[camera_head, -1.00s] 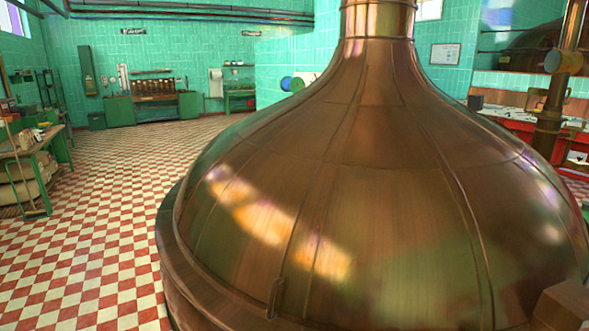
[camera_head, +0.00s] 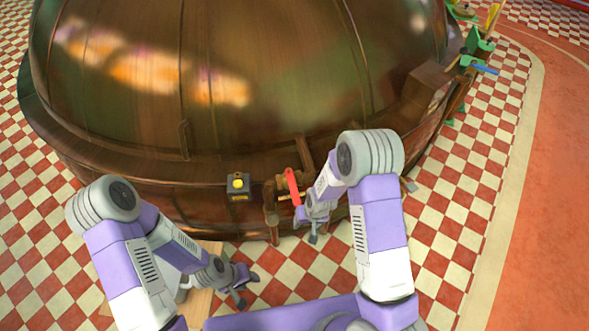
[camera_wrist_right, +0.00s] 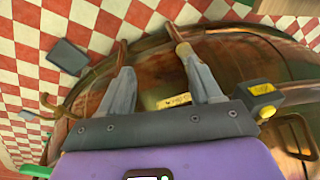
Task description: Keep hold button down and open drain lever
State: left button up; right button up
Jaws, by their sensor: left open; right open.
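A dark box with a round yellow button (camera_head: 238,183) is mounted on the lower rim of the copper kettle (camera_head: 250,70). The red drain lever (camera_head: 293,187) stands upright on a copper valve and pipe just right of the box. My left gripper (camera_head: 246,284) is open and empty, low in front of the kettle and below the button. My right gripper (camera_head: 306,226) is open, close to the kettle wall just below and right of the lever. In the right wrist view its open fingers (camera_wrist_right: 157,65) have nothing clearly between them. The yellow button (camera_wrist_right: 264,89) shows at right there; the red lever cannot be made out.
A wooden platform (camera_head: 197,306) lies on the checkered floor under my left arm. A copper box (camera_head: 427,83) juts from the kettle's right side, with green and blue fittings beyond it. Checkered floor (camera_head: 470,150) is clear at right.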

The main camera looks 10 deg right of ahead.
notch_tip(320, 180, up, 10)
jog(key=n+t+h+p, duration=0.1)
jog(key=p, duration=0.1)
send_over(295, 196)
jog(key=shift+s+d+r, duration=0.1)
jog(key=shift+s+d, duration=0.05)
jog(key=shift+w+r+b, duration=0.2)
jog(key=shift+w+b, duration=0.05)
jog(key=shift+b, duration=0.1)
jog(key=b+x, duration=0.2)
jog(key=x, duration=0.1)
jog(key=s+b+x, duration=0.1)
jog(key=b+x, duration=0.1)
jog(key=x, duration=0.1)
jog(key=s+b+x, duration=0.1)
jog(key=b+x, duration=0.2)
jog(key=shift+f, duration=0.4)
pick_arm(q)
notch_tip(295, 196, down, 5)
jog(key=shift+r, duration=0.2)
pick_arm(e)
jog(key=shift+d, duration=0.1)
